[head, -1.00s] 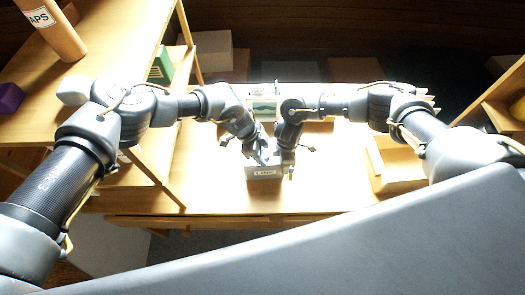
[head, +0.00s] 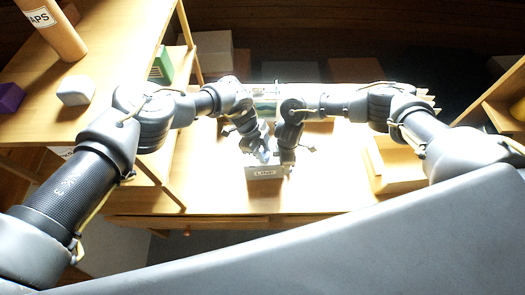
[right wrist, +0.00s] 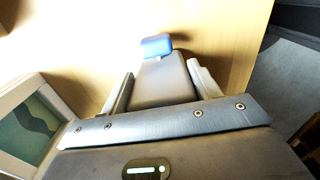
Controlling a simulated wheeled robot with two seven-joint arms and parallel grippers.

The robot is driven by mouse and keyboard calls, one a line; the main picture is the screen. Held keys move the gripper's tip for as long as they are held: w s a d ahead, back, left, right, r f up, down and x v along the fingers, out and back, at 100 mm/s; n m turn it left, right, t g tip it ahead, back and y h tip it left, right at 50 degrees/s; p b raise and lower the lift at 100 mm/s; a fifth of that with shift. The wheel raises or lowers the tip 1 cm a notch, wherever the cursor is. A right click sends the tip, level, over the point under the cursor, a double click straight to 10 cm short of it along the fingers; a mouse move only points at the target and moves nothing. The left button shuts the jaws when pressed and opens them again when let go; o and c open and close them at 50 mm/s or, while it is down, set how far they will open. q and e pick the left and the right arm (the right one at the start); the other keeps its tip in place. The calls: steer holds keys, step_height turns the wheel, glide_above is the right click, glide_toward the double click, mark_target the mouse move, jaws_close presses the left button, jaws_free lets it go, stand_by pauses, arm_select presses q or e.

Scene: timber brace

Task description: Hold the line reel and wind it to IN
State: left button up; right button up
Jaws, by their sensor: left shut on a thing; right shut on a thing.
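In the right wrist view the fingers of my right gripper (right wrist: 160,68) stand on both sides of a grey body with a blue end piece (right wrist: 156,46). The reel's crank and IN mark cannot be made out.
The wooden table (head: 215,190) is bare around the reel. A framed panel, partly hidden in the head view, shows in the right wrist view (right wrist: 33,125). The left shelf holds a tube (head: 52,28) and a white block (head: 76,90).

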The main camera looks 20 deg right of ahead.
arm_select(q)
steer(key=shift+m, duration=0.4)
steer(key=o, duration=1)
steer(key=shift+r, duration=0.1)
steer(key=v, duration=1.1)
steer(key=shift+w+r, duration=0.3)
steer(key=shift+r, duration=0.05)
